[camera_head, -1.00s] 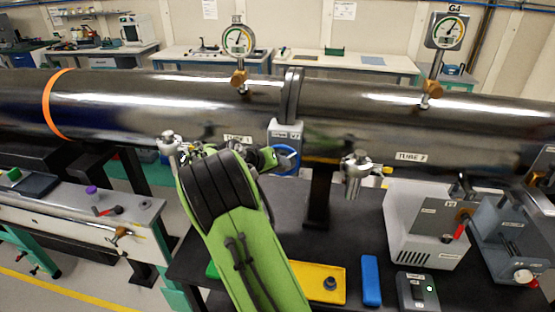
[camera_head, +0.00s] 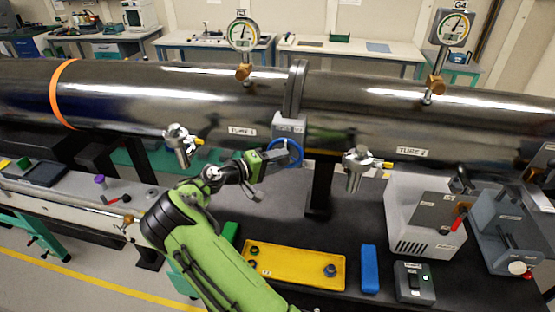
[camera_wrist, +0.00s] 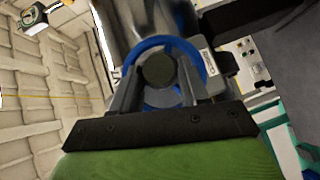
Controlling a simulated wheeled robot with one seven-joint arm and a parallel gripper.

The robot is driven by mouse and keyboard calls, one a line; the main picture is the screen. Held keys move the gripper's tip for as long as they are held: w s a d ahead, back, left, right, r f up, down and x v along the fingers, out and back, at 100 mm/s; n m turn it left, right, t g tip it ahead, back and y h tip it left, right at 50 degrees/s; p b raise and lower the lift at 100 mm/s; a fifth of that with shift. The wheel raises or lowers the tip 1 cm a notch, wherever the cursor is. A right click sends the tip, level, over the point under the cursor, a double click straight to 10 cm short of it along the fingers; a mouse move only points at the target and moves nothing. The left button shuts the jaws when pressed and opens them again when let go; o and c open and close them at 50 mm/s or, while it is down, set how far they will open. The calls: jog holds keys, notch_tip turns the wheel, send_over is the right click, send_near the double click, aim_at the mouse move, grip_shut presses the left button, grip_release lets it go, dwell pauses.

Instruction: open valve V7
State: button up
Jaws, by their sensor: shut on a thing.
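The valve is a grey block (camera_head: 289,125) under the flange between two dark tubes; its label is too small to read surely. Its blue handwheel (camera_head: 298,147) faces the front. My gripper (camera_head: 286,155) reaches it from the left and is shut on it. In the wrist view, the blue handwheel (camera_wrist: 163,43) with its dark round hub (camera_wrist: 158,70) sits between the two grey fingers of my gripper (camera_wrist: 160,78). The exact contact of the fingertips is partly hidden. How far the wheel is turned cannot be told.
Metal fittings stand left (camera_head: 180,142) and right (camera_head: 357,168) of the valve, close to my arm. Gauges (camera_head: 243,34) and (camera_head: 455,28) rise above the tubes. A yellow tray (camera_head: 295,266), blue block (camera_head: 370,268) and grey boxes (camera_head: 425,215) occupy the black bench below.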

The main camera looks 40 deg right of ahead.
jog(key=shift+f, duration=0.15)
dwell(0.4)
jog(key=o, duration=1)
jog(key=shift+o, duration=0.2)
jog(key=b+v, duration=0.1)
jog(key=v, duration=1.4)
jog(key=shift+a+f+b, duration=0.15)
jog(key=shift+a+b, duration=0.25)
